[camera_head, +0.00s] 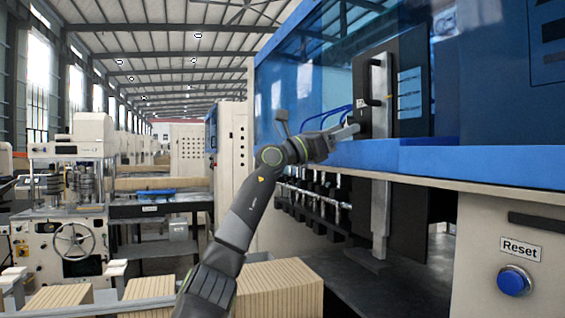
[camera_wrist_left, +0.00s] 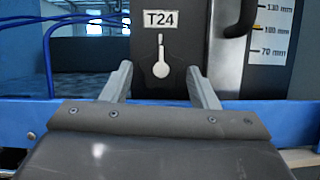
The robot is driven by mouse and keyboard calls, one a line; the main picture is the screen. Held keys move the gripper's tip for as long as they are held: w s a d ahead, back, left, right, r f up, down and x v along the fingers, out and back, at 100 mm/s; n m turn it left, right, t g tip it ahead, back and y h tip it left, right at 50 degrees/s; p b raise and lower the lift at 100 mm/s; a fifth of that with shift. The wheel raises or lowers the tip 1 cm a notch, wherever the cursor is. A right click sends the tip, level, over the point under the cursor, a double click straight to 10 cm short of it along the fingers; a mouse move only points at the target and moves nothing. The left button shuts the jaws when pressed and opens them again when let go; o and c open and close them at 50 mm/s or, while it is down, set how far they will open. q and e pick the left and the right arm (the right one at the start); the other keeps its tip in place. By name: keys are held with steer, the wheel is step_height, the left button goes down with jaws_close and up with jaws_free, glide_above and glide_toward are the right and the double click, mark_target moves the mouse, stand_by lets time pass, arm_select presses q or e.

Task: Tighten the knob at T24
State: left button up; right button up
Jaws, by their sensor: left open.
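The T24 label (camera_wrist_left: 159,18) is on a dark plate in the left wrist view. Below it is a dark knob (camera_wrist_left: 161,70) with a white pointer mark, its narrow end pointing up. My left gripper (camera_wrist_left: 159,72) is open, with one finger on each side of the knob and a gap visible on both sides. I cannot tell how deep the fingers reach. In the head view the left gripper (camera_head: 346,131) is at the dark plate on the blue machine, and it largely hides the knob. My right gripper is not in view.
A scale marked in mm (camera_wrist_left: 270,45) is right of the plate, with a black handle (camera_wrist_left: 240,18) beside it. Blue hoses (camera_wrist_left: 48,45) run at left. A blue rail (camera_head: 430,160) lies below. A blue Reset button (camera_head: 514,281) is at lower right.

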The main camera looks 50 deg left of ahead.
arm_select(q)
steer(key=s+f+n+y+b, duration=0.2)
steer(key=s+f+n+b, duration=0.1)
steer(key=s+b, duration=0.4)
steer(key=s+a+f+n+y+b, duration=0.1)
steer(key=s+f+n+y+b, duration=0.1)
steer(key=s+b, duration=0.6)
steer(key=shift+s+a+f+n+t, duration=0.3)
steer(key=shift+s+f+n, duration=0.3)
steer(key=shift+n, duration=0.7)
